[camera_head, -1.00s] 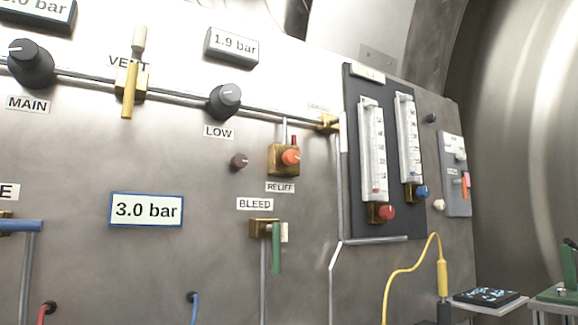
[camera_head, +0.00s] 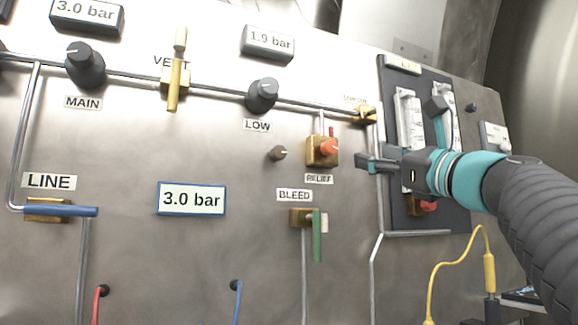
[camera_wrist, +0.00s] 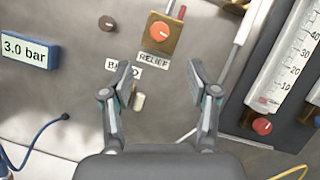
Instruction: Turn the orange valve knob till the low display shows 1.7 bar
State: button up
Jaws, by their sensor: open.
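The orange knob (camera_head: 329,146) sits on a brass block (camera_head: 314,157) above the RELIEF label, with a small red piece behind it. It also shows in the wrist view (camera_wrist: 160,32), near the top centre. The low display (camera_head: 268,44) reads 1.9 bar, above the black LOW knob (camera_head: 262,95). My gripper (camera_head: 401,134) is to the right of the orange knob, in front of the flow tube panel. In the wrist view its fingers (camera_wrist: 158,76) are spread apart and empty, below the knob and not touching it.
The green BLEED lever (camera_head: 317,237) hangs below the orange knob. A small brown knob (camera_head: 277,153) is to its left. A vertical pipe (camera_head: 379,200) and the flow tube panel (camera_head: 447,222) are to its right. A blue-framed display (camera_head: 191,199) reads 3.0 bar.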

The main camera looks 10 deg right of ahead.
aim_at(332, 147)
jog(key=p+x, duration=0.3)
jog(key=x, duration=1)
jog(key=shift+w+a+r, duration=0.1)
jog(key=shift+w+a, duration=0.15)
jog(key=shift+w, duration=0.05)
jog(key=shift+c, duration=0.3)
grip_shut()
